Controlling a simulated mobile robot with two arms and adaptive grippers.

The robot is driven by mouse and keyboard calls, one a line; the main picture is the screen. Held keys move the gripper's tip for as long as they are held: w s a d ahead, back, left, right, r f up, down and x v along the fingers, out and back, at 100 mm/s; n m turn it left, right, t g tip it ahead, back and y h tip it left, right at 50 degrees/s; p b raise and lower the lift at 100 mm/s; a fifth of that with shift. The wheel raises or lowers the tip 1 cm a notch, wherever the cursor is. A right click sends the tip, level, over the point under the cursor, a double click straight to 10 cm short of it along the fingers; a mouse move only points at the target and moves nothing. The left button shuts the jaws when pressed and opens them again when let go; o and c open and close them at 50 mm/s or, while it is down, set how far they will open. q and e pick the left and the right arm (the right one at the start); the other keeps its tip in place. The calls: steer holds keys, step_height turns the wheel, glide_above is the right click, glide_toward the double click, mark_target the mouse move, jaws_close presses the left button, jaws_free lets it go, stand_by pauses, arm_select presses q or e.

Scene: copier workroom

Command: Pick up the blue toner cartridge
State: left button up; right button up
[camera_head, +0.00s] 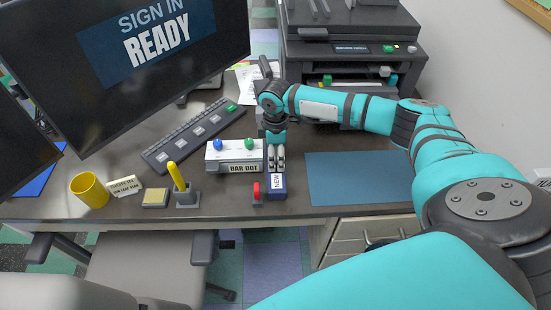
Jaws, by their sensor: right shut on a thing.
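The blue toner cartridge (277,192) is a small dark blue box with a white label reading NEW, near the front edge of the desk. My right gripper (277,165) points down at its far end, shut on it. The fingers hide that end of the cartridge. I cannot tell whether the cartridge is resting on the desk or slightly raised. My left gripper is not in view.
A white BAR DOT box (234,160) stands left of my right gripper, and a red-topped object (257,191) stands close beside the cartridge. A blue mat (360,179) lies right. A dark copier (354,60) stands behind. A yellow mug (89,190) is far left.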

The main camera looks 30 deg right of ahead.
steer(key=c, duration=0.9)
steer(key=shift+r, duration=0.1)
step_height(320, 180, up, 10)
steer(key=shift+f+b, duration=0.1)
steer(key=shift+b, duration=0.2)
steer(key=shift+r, duration=0.2)
step_height(320, 180, up, 10)
steer(key=p, duration=1.2)
steer(key=shift+w+f+p, duration=0.1)
steer(key=shift+f+p, duration=0.05)
steer(key=shift+p, duration=0.25)
